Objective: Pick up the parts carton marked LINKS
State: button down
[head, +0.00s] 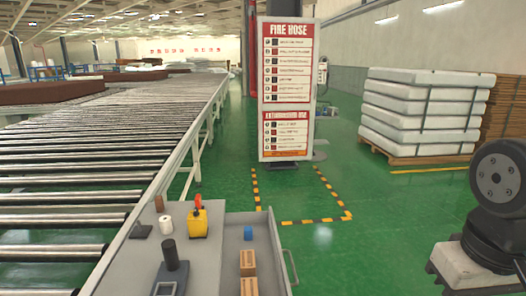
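Two small brown cartons lie inside a grey open-topped drawer or tray (273,243) at the bottom centre. One carton (248,262) is farther back, and the other carton (249,287) is nearer and cut by the bottom edge of the picture. I cannot read any marking on either, so I cannot tell which is LINKS. My gripper is not in view. Dark, rounded arm joints, which look like mine, show at the right edge.
A blue item (248,233) lies farther back in the drawer. The grey worktop (203,266) to its left holds a yellow container (198,223), a white roll (166,225) and a black cylinder (170,254). A roller conveyor (95,150) runs along the left. Green floor (385,225) is open at right.

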aim_at(248, 265)
jog(key=u, duration=3.25)
jog(key=k, duration=1.4)
jog(key=z, duration=2.05)
